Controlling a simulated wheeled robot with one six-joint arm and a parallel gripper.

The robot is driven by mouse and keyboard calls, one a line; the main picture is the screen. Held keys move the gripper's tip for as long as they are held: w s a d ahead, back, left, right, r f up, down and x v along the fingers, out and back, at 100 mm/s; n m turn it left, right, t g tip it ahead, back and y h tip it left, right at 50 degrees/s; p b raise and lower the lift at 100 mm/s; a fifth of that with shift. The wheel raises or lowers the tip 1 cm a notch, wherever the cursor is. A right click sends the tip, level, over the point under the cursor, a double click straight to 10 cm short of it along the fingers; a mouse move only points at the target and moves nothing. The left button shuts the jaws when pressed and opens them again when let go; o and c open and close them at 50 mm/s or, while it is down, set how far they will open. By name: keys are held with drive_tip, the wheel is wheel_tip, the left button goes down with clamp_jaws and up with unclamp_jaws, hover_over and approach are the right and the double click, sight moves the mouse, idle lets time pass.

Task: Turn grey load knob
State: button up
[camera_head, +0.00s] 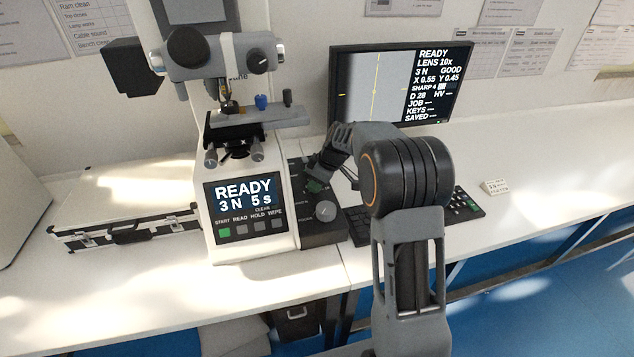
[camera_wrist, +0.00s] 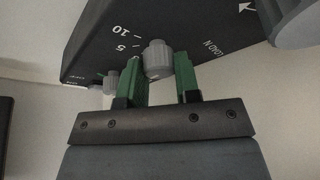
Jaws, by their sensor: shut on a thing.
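The grey load knob (camera_wrist: 157,56) is a small ribbed knob on the dark control box, beside the "LOAD N" lettering and the marks 5 and 10, in the wrist view. My gripper (camera_wrist: 161,72) has its green fingers on either side of it and is shut on it. In the head view my gripper (camera_head: 316,186) is at the dark control box (camera_head: 318,236), on the right side of the white tester (camera_head: 225,170); the load knob is hidden there. The tester's screen (camera_head: 244,196) reads READY, 3 N, 5 s.
A larger round grey knob (camera_head: 325,210) sits on the box just below my gripper. Another small grey knob (camera_wrist: 110,82) is near the left finger. A monitor (camera_head: 400,85) and a keyboard (camera_head: 466,203) stand to the right; a case (camera_head: 130,222) lies left.

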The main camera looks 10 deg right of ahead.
drive_tip(key=shift+m, duration=0.3)
drive_tip(key=m+t+h+b, duration=0.1)
drive_tip(key=m, duration=0.1)
drive_tip(key=shift+m, duration=0.4)
drive_tip(key=shift+m+t+h, duration=0.4)
drive_tip(key=shift+m+h, duration=0.3)
drive_tip(key=shift+m, duration=1.4)
drive_tip(key=o, duration=0.9)
drive_tip(key=shift+r, duration=0.1)
drive_tip(key=v, duration=1.3)
drive_tip(key=shift+s+r+p, duration=0.1)
drive_tip(key=shift+r+p, duration=0.25)
